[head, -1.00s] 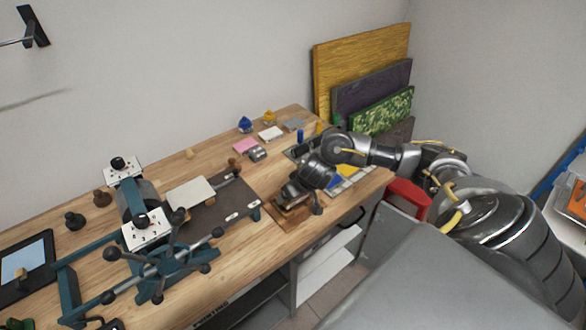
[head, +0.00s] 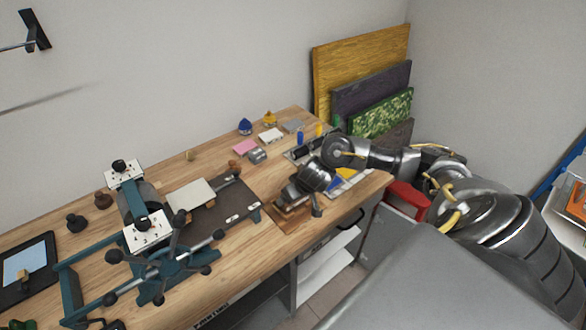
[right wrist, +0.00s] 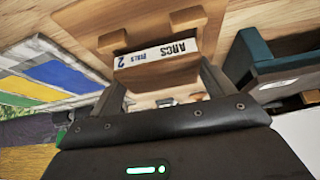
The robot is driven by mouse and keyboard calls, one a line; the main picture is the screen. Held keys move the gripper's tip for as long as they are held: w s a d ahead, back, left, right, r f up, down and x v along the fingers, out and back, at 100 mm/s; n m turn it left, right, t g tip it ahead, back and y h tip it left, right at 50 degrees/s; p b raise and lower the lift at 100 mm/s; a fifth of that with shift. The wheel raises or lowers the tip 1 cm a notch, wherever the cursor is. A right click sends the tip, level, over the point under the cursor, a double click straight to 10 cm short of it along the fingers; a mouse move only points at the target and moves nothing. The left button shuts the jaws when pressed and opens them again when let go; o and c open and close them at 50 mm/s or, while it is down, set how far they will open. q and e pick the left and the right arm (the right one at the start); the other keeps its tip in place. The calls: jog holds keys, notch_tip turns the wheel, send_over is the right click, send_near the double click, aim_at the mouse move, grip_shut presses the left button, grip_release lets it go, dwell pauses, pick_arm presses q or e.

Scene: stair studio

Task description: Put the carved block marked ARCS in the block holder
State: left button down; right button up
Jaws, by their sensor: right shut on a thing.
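The carved block (right wrist: 155,54) has a white label reading ARCS and a 2. In the right wrist view it lies between the two fingers of my right gripper (right wrist: 163,88), which is shut on it. The wooden block holder (right wrist: 112,41), with raised wooden pieces, is right behind the block. The block is at or just over it; I cannot tell whether it is fully seated. In the head view my right gripper (head: 296,206) is low over the holder's brown board (head: 284,223) at the bench's front edge, and largely hides the block. My left gripper is not in view.
A teal press (head: 150,235) with a spoked wheel and flat bed (head: 225,205) stands left of the holder. Small ink pots (head: 245,127), pads and a metal cylinder (head: 257,156) lie behind. A colour-striped sheet (right wrist: 50,75) lies beside the holder. Panels lean at the wall.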

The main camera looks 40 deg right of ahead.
jog(key=shift+f+b, duration=0.55)
jog(key=shift+f, duration=0.4)
jog(key=shift+s+a+f, duration=0.2)
jog(key=shift+s+f, duration=0.1)
jog(key=shift+f, duration=0.05)
dwell(0.5)
jog(key=o, duration=0.9)
jog(key=shift+f, duration=0.1)
jog(key=shift+o, duration=0.2)
jog(key=shift+w+r+p, duration=0.2)
jog(key=shift+r+p, duration=0.7)
jog(key=shift+p, duration=0.2)
jog(key=shift+s+d+r+p, duration=0.1)
jog(key=shift+d+r+p, duration=0.1)
jog(key=shift+r+p, duration=0.75)
jog(key=shift+w+r+p, duration=0.2)
jog(key=shift+r+p, duration=0.9)
jog(key=shift+p, duration=0.15)
jog(key=shift+r+p, duration=1.3)
jog(key=shift+p, duration=0.35)
